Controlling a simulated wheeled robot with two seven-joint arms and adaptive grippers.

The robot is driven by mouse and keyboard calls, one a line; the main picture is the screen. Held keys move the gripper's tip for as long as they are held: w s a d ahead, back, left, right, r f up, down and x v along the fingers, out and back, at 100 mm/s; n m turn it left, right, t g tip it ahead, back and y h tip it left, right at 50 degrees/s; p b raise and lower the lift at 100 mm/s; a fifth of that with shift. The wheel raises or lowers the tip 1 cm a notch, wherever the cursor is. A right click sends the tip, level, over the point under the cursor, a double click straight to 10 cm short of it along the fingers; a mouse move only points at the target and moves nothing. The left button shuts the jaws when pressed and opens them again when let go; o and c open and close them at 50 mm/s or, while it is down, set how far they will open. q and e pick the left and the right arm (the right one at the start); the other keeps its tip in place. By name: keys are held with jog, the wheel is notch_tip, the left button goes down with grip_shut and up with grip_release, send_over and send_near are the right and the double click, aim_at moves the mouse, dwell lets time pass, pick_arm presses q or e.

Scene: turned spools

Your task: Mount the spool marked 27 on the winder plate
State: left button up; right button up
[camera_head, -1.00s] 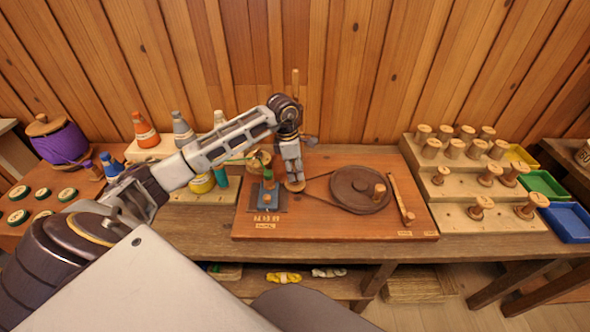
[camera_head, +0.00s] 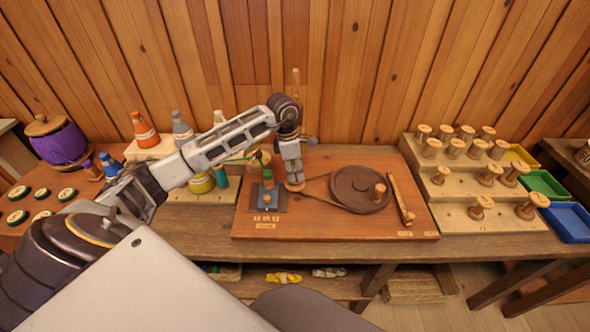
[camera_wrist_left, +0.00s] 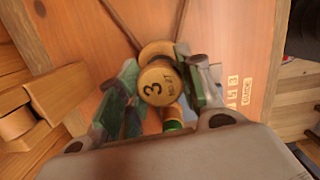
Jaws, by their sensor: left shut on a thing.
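My left gripper (camera_head: 294,182) points down over the wooden winder board (camera_head: 335,226), left of its large dark wheel (camera_head: 352,187). It is shut on a small wooden spool, which shows between its green-padded fingers in the left wrist view (camera_wrist_left: 157,83). A dark square plate (camera_head: 281,208) with a blue and green piece lies just left of the gripper. My right gripper is not in view.
Several wooden spools stand on a stepped rack (camera_head: 450,191) at right, beside yellow, green (camera_head: 543,184) and blue (camera_head: 567,222) trays. Orange (camera_head: 144,130) and grey cones stand behind my left arm.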

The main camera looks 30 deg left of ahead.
pick_arm(q)
jog(key=shift+f+b, duration=0.35)
jog(key=shift+f, duration=0.2)
jog(key=o, duration=0.6)
jog(key=shift+r, duration=0.1)
jog(key=shift+s+a+r+p, duration=0.2)
jog(key=shift+r+p, duration=0.8)
jog(key=shift+r, duration=0.8)
jog(key=shift+s+a+r+p, duration=0.1)
jog(key=shift+a+r+p, duration=0.15)
jog(key=shift+r+p, duration=1.15)
jog(key=shift+s+a+r+p, duration=0.2)
jog(key=shift+r+p, duration=0.35)
jog(key=shift+r, duration=1.65)
jog(key=shift+f, duration=0.1)
